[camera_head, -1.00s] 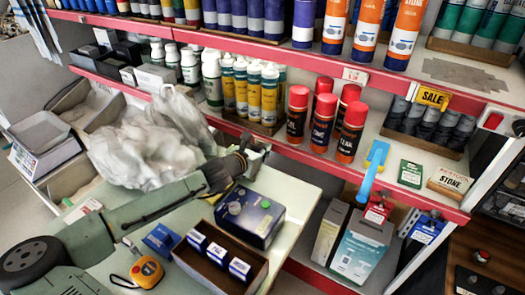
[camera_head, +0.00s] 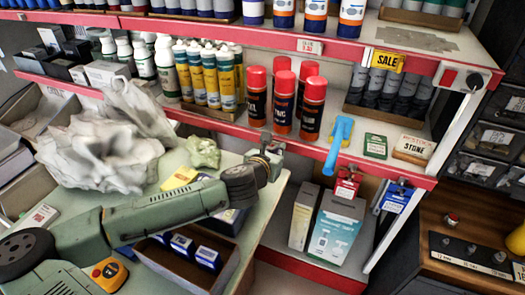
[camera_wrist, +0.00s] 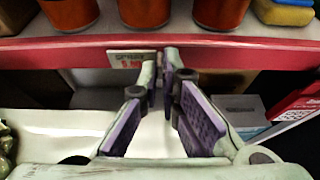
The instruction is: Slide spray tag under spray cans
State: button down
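The spray cans (camera_head: 284,100) have red caps and stand upright on the middle shelf; their red-orange lower ends (camera_wrist: 145,12) show at the top of the wrist view. The spray tag (camera_wrist: 131,56) is a small pale label with red print at the red shelf edge, below the cans and slightly left of my fingertips in the wrist view. My gripper (camera_wrist: 161,68) is open with a narrow gap between its purple-padded fingers, its tips close to the tag and shelf edge. I cannot tell whether a finger touches the tag. In the head view my gripper (camera_head: 266,160) covers that stretch of edge.
Below are a green table (camera_head: 270,195) with boxes and a crumpled white sheet (camera_head: 100,150). White boxes (camera_head: 335,232) stand on the lower shelf.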

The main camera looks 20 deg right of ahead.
jog(key=shift+s+d, duration=0.5)
jog(key=shift+s, duration=0.05)
jog(key=c, duration=2.1)
grip_release()
jog(key=v, duration=0.6)
jog(key=shift+a+r, duration=0.1)
jog(key=shift+a, duration=0.15)
jog(key=shift+s+a+r, duration=0.2)
jog(key=shift+s+a, duration=0.1)
jog(key=shift+s, duration=0.15)
